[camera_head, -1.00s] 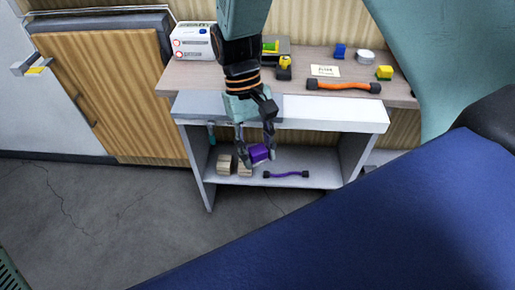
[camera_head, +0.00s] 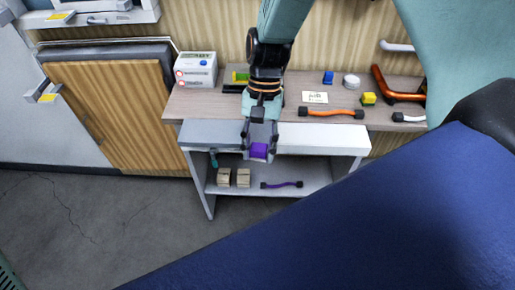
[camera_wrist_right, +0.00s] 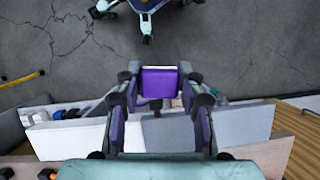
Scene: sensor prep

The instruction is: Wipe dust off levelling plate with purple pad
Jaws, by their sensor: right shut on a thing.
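My right gripper (camera_head: 259,156) is shut on the purple pad (camera_head: 259,150), in front of the bench's front edge. The wrist view shows the pad (camera_wrist_right: 159,82) between both fingertips, above the floor side of the bench. A flat grey panel (camera_head: 210,133) lies along the bench front, left of the gripper, beside a white stretch (camera_head: 325,138). I cannot tell for sure whether this grey panel is the levelling plate. No dust can be made out. My left gripper is not in view.
Below, a shelf (camera_head: 315,177) holds two small wooden blocks (camera_head: 233,178) and a purple-gripped handle (camera_head: 282,185). The bench top carries an orange handle (camera_head: 331,113), a yellow block (camera_head: 368,99), a white card (camera_head: 315,97) and a white box (camera_head: 196,69).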

